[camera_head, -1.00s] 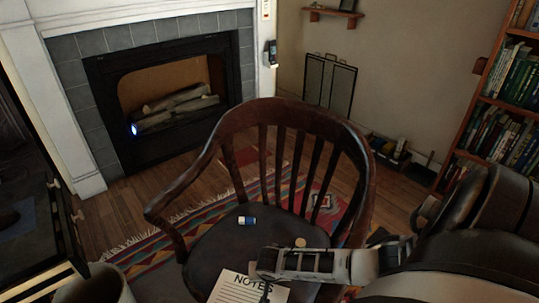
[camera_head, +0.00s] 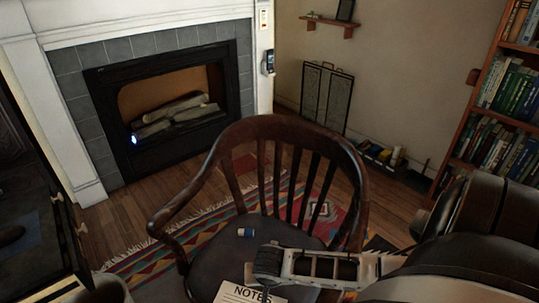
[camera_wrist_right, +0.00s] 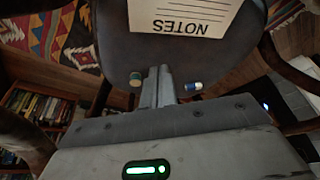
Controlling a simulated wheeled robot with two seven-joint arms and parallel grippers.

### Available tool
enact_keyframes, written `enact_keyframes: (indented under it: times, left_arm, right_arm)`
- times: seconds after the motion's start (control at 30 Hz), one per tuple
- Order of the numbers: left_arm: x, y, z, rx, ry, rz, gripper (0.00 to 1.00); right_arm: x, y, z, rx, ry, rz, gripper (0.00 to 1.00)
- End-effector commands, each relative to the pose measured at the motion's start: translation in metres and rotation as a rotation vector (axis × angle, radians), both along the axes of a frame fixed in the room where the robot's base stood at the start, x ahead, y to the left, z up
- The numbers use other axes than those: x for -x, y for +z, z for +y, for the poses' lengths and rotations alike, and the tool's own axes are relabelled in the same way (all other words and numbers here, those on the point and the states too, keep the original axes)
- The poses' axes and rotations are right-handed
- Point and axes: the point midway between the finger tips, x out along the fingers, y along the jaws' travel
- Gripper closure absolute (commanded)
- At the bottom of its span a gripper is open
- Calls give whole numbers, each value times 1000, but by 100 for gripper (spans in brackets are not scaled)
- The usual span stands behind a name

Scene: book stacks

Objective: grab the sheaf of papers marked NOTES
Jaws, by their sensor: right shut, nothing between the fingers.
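The sheaf of papers marked NOTES (camera_head: 238,292) lies on the dark seat of the wooden chair (camera_head: 214,271). In the head view the bottom edge of the picture cuts it off. In the right wrist view the sheaf (camera_wrist_right: 190,14) shows upside down at the top, beyond the fingertips and apart from them in the picture. My right gripper (camera_head: 262,265) is over the seat near the sheaf. In the right wrist view its fingers (camera_wrist_right: 158,75) are together and empty. My left gripper is not in view.
A small blue-and-white cylinder (camera_head: 246,232) lies on the seat; a second small cylinder (camera_wrist_right: 135,79) shows in the wrist view. The chair's curved back (camera_head: 285,127) and arms enclose the seat. A fireplace (camera_head: 170,105) is behind left, a bookshelf (camera_head: 497,140) at right.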

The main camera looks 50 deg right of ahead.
Motion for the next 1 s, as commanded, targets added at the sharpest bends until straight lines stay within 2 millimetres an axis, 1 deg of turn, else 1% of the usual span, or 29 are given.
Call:
enact_keyframes:
  times: [0.03,0.07,0.1,0.17,0.2,0.27,0.37,0.4,0.43,0.5,0.6,0.7,0.8,0.9,1.0]
  left_arm:
    - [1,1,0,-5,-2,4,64]
    - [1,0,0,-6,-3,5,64]
    - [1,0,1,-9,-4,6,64]
    - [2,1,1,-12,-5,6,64]
    - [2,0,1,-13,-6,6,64]
    - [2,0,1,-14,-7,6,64]
    - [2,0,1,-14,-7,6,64]
    - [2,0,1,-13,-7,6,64]
    - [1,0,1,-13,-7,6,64]
    - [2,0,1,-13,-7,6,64]
    - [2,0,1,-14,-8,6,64]
    - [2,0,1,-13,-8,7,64]
    - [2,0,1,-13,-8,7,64]
    - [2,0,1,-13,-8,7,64]
    - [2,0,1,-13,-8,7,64]
  right_arm:
    - [2,7,2,-1,1,0,100]
    - [3,10,2,-1,0,1,100]
    - [3,13,3,-1,0,-1,97]
    - [4,15,5,-4,6,-1,81]
    - [5,15,9,-11,23,-3,69]
    - [9,13,22,-35,73,-11,69]
    - [15,9,58,-101,234,-56,69]
    - [18,10,77,-129,318,-89,69]
    - [21,11,91,-148,383,-122,69]
    - [26,19,121,-172,532,-213,69]
    - [31,37,151,-153,708,-359,69]
    - [34,58,167,-83,831,-488,69]
    - [36,75,172,3,909,-577,69]
    - [37,86,173,69,950,-626,69]
    - [38,90,173,99,968,-645,69]
